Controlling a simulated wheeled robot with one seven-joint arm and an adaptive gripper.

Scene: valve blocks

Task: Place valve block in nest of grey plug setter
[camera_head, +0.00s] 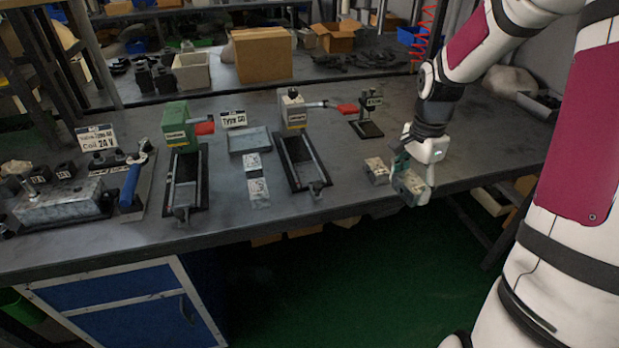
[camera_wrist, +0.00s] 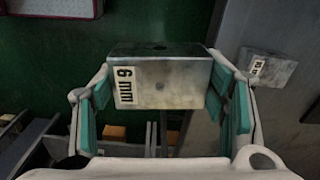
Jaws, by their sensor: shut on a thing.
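My gripper (camera_head: 408,172) is shut on a grey metal valve block (camera_head: 411,187), held in the air at the table's front edge, right of the setters. In the wrist view the held valve block (camera_wrist: 165,85) sits between teal finger pads, with a "6 mm" label on its face. The grey plug setter (camera_head: 293,110) stands left of my gripper, with a red-tipped lever. Its nest (camera_head: 302,163) is a dark channel running towards the table front, and it looks empty. My gripper is well apart from it.
Another block (camera_head: 377,170) lies on the table beside my gripper. A green setter (camera_head: 175,125) with a similar channel stands further left. Between the setters are a grey tray (camera_head: 250,140) and labelled plates (camera_head: 257,180). A small dark stand (camera_head: 366,118) is behind.

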